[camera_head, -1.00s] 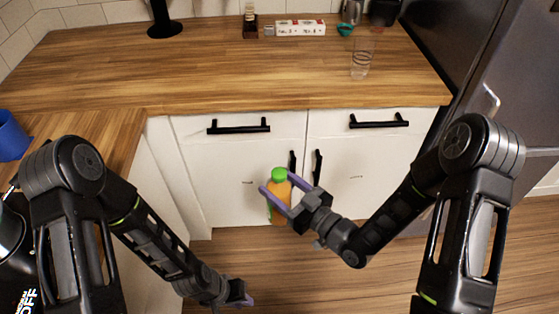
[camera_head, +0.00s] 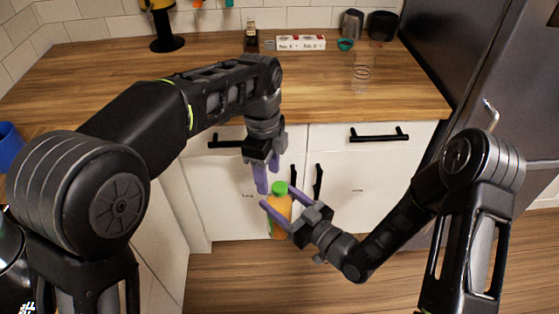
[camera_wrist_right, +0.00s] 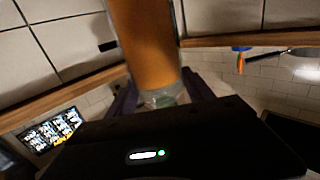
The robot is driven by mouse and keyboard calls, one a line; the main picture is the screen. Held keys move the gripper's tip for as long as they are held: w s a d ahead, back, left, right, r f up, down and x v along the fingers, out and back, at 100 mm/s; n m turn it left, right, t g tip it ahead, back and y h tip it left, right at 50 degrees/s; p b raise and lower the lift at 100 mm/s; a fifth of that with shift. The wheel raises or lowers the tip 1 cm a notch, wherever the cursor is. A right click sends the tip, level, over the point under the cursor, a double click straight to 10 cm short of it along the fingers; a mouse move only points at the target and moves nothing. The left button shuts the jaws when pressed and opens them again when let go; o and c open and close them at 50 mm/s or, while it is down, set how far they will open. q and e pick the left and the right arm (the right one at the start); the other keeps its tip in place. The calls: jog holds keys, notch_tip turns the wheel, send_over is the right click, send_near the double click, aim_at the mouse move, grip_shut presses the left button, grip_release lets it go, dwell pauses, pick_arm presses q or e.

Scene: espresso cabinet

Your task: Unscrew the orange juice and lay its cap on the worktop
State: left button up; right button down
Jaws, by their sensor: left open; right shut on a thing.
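The orange juice bottle (camera_head: 281,212) is upright in front of the cabinet doors, with its green cap (camera_head: 280,187) on top. My right gripper (camera_head: 278,208) is shut around the bottle's body and holds it in the air. My left gripper (camera_head: 268,181) is open and empty, fingers pointing down, just above and to the left of the cap. I cannot tell whether a finger touches the cap. The wooden worktop (camera_head: 330,98) lies beyond both grippers.
A clear glass (camera_head: 361,72) stands on the worktop's right part. At the back are a dark bottle (camera_head: 251,35), a white box (camera_head: 300,42), a teal ring-shaped item (camera_head: 345,44) and dark containers (camera_head: 382,27). The worktop's middle is clear. A dark fridge stands at right.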

aim_at(280, 186)
pick_arm(q)
jog(key=d+r+m, duration=0.2)
jog(key=m, duration=0.1)
jog(key=shift+w+d, duration=0.15)
jog(key=shift+w, duration=0.25)
jog(key=shift+d+r+m+y, duration=0.2)
jog(key=shift+r+m+y, duration=0.15)
jog(key=shift+m, duration=0.25)
jog(key=shift+f, duration=0.1)
jog(key=shift+f, duration=3.95)
grip_shut()
